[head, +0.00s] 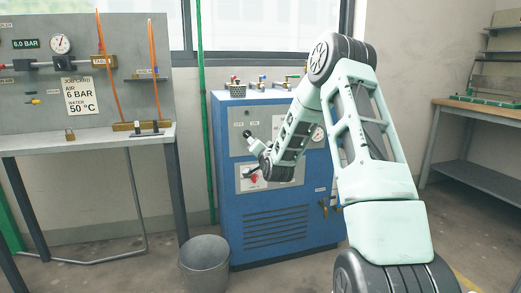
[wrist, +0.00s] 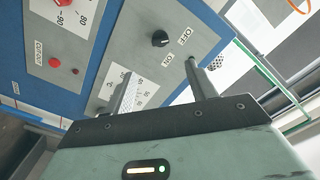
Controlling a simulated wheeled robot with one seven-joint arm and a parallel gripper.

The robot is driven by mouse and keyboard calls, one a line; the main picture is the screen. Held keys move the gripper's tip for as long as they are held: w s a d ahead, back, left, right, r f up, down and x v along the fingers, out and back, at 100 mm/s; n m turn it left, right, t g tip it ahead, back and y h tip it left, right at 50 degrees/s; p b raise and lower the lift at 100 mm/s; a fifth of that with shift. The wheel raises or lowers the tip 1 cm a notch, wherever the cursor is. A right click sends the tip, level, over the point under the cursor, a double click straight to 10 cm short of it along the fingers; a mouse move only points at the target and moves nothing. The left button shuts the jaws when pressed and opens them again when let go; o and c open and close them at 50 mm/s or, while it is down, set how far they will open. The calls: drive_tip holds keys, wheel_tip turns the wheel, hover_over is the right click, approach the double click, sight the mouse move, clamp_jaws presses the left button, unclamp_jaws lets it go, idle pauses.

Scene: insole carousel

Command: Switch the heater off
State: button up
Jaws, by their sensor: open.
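The heater is a blue cabinet (head: 285,220) with grey control panels, in the middle of the head view. In the wrist view a black rotary knob (wrist: 160,38) sits on a grey plate, with an OFF label (wrist: 185,36) and an ON label (wrist: 179,69) beside it. I cannot tell which way the knob points. My gripper (wrist: 160,70) is open and empty. Its two fingers are apart, below the knob in the wrist view, and do not visibly touch it. In the head view my arm covers part of the panels, and the fingers cannot be made out clearly.
A red button (wrist: 54,62) marked CUTOUT shows at left in the wrist view. A grey bin (head: 205,262) stands on the floor by the cabinet. A workbench (head: 95,137) with gauges stands left, another bench (head: 480,112) right. A green pipe (head: 204,120) runs up behind the cabinet's left side.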

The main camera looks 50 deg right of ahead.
drive_tip(key=shift+v, duration=1.45)
